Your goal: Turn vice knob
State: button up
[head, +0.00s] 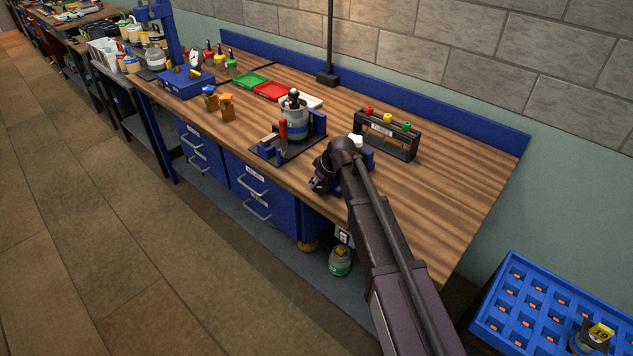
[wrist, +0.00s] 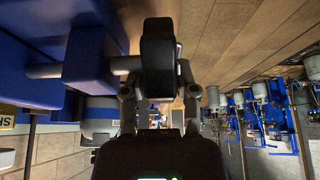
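The blue vice (wrist: 95,60) fills the left side of the wrist view, with a grey rod (wrist: 52,71) running out of it. At the rod's end is a black knob (wrist: 158,50). My gripper (wrist: 160,85) has one finger on each side of the knob, close against it with no clear gap, so it looks shut on it. In the head view my gripper (head: 320,182) is at the front edge of the bench. A blue part of the vice (head: 367,158) shows behind my wrist; my arm hides the rest, including the knob.
On the wooden workbench (head: 455,190), a black fixture with a grey cylinder (head: 295,125) stands left of my gripper. A dark rack with coloured knobs (head: 388,138) stands behind my wrist. A blue crate (head: 510,310) is at the lower right. The floor in front is clear.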

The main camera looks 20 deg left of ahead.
jog(key=shift+r, duration=0.15)
jog(key=s+d+r+h+p, duration=0.1)
jog(key=d+r+p, duration=0.3)
jog(key=r+p, duration=0.8)
jog(key=shift+s+d+g+p, duration=0.3)
jog(key=shift+s+d+p, duration=0.1)
jog(key=shift+s+p, duration=0.15)
jog(key=shift+f, duration=0.15)
jog(key=b+x, duration=1.2)
jog(key=x, duration=0.1)
jog(key=shift+w+a+f+b, duration=0.1)
jog(key=shift+a+f+b, duration=0.1)
jog(key=shift+b, duration=0.2)
dwell(0.5)
jog(key=shift+d, duration=0.1)
grip_shut()
